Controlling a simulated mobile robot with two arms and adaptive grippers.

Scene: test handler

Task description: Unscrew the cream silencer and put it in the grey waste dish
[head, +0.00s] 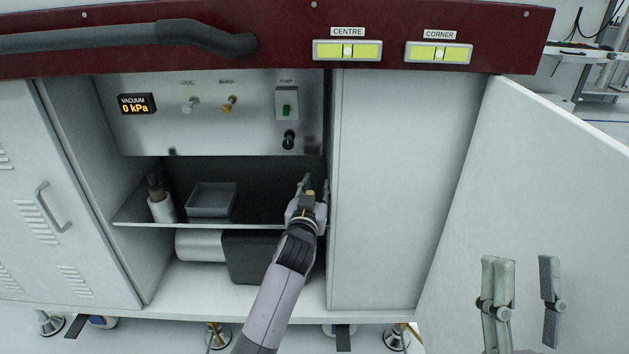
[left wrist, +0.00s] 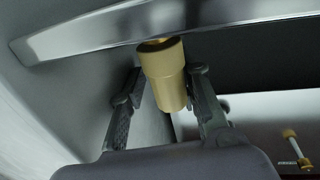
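The cream silencer (left wrist: 165,78), a tan-cream cylinder, hangs upright or slightly tilted below a metal edge in the left wrist view. My left gripper (left wrist: 166,85) has one finger on each side of it, with what look like narrow gaps; contact is hard to judge. In the head view my left gripper (head: 314,187) is inside the cabinet at the shelf's right end, and the silencer is not clearly visible there. The grey waste dish (head: 212,211), square and seemingly empty, stands on the shelf to its left. My right gripper (head: 522,290) is open and empty before the right door.
A white roll-like cylinder (head: 162,209) with a dark top stands left of the dish on the shelf (head: 260,216). A steel panel (head: 220,135) with gauge and knobs is above. A dark box (head: 252,257) sits below. The right cabinet door (head: 530,190) stands open.

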